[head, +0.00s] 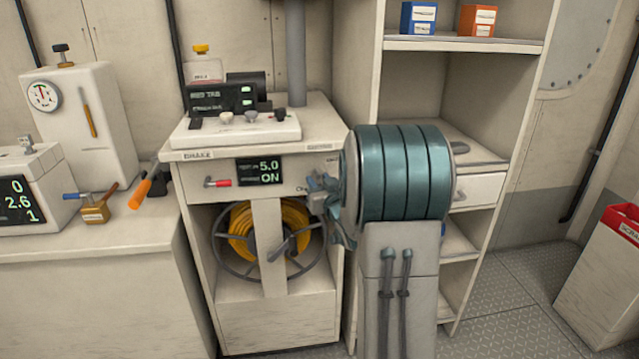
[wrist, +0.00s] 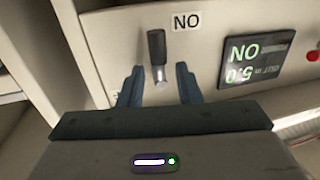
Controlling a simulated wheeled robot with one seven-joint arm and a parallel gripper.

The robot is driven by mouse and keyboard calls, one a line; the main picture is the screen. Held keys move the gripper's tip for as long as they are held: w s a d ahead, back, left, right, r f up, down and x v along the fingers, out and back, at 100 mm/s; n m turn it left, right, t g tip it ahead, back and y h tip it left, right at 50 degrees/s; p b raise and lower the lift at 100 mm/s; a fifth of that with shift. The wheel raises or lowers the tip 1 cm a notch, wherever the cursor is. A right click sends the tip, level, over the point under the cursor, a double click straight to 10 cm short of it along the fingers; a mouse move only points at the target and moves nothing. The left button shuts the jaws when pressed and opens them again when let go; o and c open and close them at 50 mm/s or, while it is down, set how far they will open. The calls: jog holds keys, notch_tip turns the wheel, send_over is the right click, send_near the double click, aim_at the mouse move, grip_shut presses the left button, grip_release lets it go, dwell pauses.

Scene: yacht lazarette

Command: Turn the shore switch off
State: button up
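The shore switch (wrist: 157,48) is a dark-handled lever on the pale panel in the wrist view. Its handle points toward the top of that picture, beside an upside-down ON label (wrist: 186,21). My gripper (wrist: 160,86) is open, with one blue-grey finger on each side of the lever's base. I cannot tell whether either finger touches it. In the head view my gripper (head: 326,193) is at the right end of the panel and hides the switch. The panel display (head: 261,171) reads 5.0 and ON; it also shows upside down in the wrist view (wrist: 252,60).
A red-handled lever (head: 218,183) sits left of the display. A yellow hose reel (head: 262,235) is below the panel. Shelves (head: 465,45) with small boxes stand to the right. A red-rimmed bin (head: 612,265) is at far right.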

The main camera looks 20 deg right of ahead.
grip_shut()
jog(key=shift+n+b, duration=0.3)
jog(key=shift+b, duration=0.1)
jog(key=n+b, duration=0.3)
jog(key=shift+f+g, duration=0.1)
jog(key=shift+g, duration=0.3)
jog(key=n+h+b, duration=0.1)
jog(key=n+b, duration=0.3)
jog(key=n+g+b, duration=0.1)
jog(key=n+b, duration=0.3)
jog(key=b, duration=0.1)
jog(key=r+n+g+h+b, duration=0.1)
jog(key=n+b, duration=0.3)
jog(key=b, duration=0.1)
jog(key=shift+s+d+r+h, duration=0.1)
jog(key=shift+d+h, duration=0.15)
jog(key=shift+h, duration=0.05)
